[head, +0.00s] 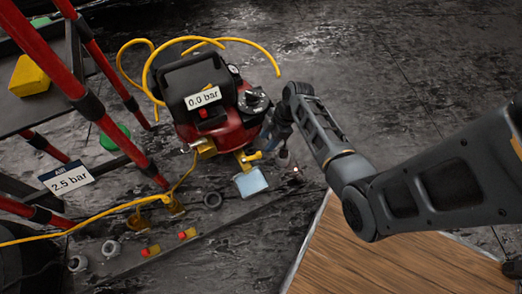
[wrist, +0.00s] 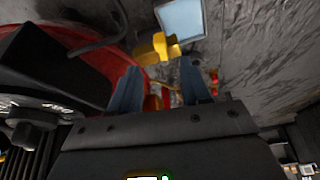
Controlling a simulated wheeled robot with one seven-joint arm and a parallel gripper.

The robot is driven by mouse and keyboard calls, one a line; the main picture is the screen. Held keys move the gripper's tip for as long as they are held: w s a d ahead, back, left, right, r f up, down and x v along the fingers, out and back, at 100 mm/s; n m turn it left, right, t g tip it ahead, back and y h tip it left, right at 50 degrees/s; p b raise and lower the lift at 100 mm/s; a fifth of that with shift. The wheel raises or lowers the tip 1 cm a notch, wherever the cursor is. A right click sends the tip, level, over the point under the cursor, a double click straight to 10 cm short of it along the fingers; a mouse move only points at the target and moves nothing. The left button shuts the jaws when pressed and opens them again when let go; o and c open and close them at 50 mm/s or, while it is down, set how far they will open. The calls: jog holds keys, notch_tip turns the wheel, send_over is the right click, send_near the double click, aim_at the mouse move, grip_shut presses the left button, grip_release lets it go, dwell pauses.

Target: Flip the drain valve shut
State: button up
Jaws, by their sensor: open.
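The drain valve is a yellow fitting (head: 246,159) low on the front right of a red compressor (head: 188,135) with a black top and a "0.0 bar" label. Its handle sticks out to the right, towards my gripper (head: 274,147). In the wrist view the yellow valve (wrist: 158,47) shows just beyond and between my two fingertips (wrist: 160,66). My gripper is open, with nothing between the fingers. I cannot tell whether a finger touches the valve. A pale blue square (head: 250,182) lies on the floor below the valve.
A yellow hose (head: 95,217) runs left from the compressor, past a red-and-black frame (head: 120,145) with a "2.5 bar" sign (head: 67,178). Small fittings (head: 150,251) lie on a strip at the front. A wooden board (head: 370,255) is at lower right.

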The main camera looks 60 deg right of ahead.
aim_at(259, 153)
jog(key=b+x, duration=0.2)
jog(key=x, duration=0.5)
jog(key=shift+a+f+b, duration=0.1)
jog(key=shift+f+b, duration=0.05)
jog(key=shift+b, duration=0.25)
jog(key=shift+c, duration=0.4)
grip_shut()
